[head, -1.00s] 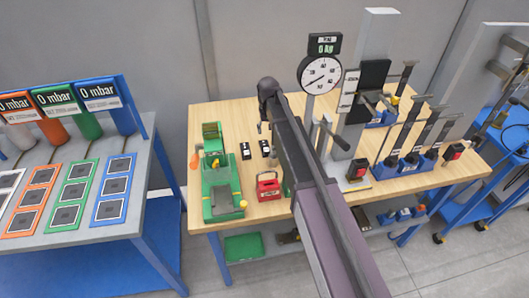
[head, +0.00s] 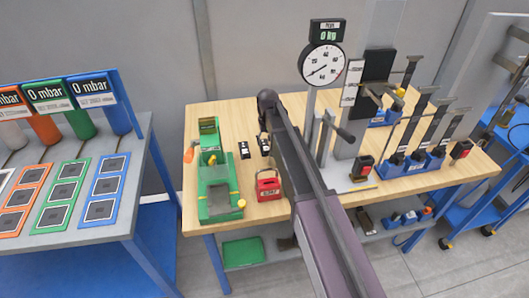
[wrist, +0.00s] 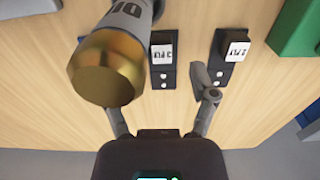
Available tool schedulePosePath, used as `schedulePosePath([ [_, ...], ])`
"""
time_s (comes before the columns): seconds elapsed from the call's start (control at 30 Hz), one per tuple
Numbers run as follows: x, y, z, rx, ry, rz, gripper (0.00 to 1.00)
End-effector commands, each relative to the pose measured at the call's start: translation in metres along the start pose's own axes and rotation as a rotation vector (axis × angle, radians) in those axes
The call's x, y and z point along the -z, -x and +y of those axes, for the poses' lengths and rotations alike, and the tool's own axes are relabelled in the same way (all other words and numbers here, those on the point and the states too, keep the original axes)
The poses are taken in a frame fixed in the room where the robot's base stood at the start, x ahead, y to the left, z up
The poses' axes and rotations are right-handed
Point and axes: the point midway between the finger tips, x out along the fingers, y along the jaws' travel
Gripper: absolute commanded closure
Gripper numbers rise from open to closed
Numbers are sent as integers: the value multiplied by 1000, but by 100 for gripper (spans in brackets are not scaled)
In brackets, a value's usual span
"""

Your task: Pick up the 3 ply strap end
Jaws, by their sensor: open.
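Two black strap ends with white labels lie side by side on the wooden bench. In the wrist view, the left label seems to read 3 PLY (wrist: 163,52) and the right one 2 PLY (wrist: 237,48); the upside-down print is hard to read. In the head view they are small black pieces, one (head: 244,149) left of the other (head: 264,147), beside my arm. My gripper (wrist: 158,95) is open and empty above the bench. Its right finger reaches between the two strap ends; its left fingertip is hidden behind a brass-ended grey cylinder (wrist: 107,70).
A green machine (head: 217,187) stands left of the strap ends, and a red device (head: 268,186) in front of them. A dial gauge (head: 322,63) on a post and tall lever tools (head: 410,160) stand to the right. Bare wood (head: 235,115) lies behind the strap ends.

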Motion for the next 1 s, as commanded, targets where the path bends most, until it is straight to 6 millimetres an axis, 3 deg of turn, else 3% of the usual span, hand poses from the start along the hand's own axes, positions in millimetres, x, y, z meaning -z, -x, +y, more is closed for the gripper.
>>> schedulePosePath([
  [0.53, 0, -5, -1, 0, 1, 0, 26],
  [1.0, -1, -38, -4, 0, 2, 0, 26],
])
